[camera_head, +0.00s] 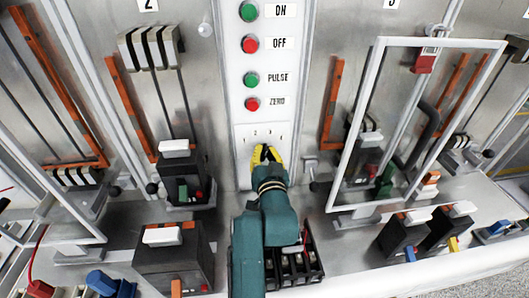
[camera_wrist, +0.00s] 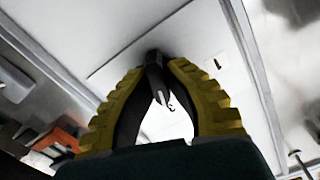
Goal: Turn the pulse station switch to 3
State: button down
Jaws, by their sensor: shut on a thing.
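The pulse station (camera_head: 240,172) is the white upright panel in the middle of the head view. Small position numbers stand in a row just above my gripper, too small to read surely. My gripper (camera_head: 265,155), with yellow fingers, reaches up to the lower part of this panel. In the wrist view its yellow fingers (camera_wrist: 160,100) close around the dark switch knob (camera_wrist: 154,62), which sits on the white panel. The fingers and my arm hide the switch in the head view, and I cannot tell which number it points to.
Above are the green ON button (camera_head: 248,11), red OFF button (camera_head: 250,44), green PULSE button (camera_head: 252,79) and red ZERO button (camera_head: 252,104). A black breaker (camera_head: 183,185) stands left. A white-framed clear door (camera_head: 352,130) stands right. A black open-topped holder (camera_head: 312,262) is beside my arm.

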jog(key=c, duration=1.1)
grip_release()
jog(key=s, duration=0.4)
jog(key=s+d, duration=0.1)
jog(key=s, duration=0.6)
jog(key=shift+s+d, duration=0.25)
jog(key=shift+s, duration=0.15)
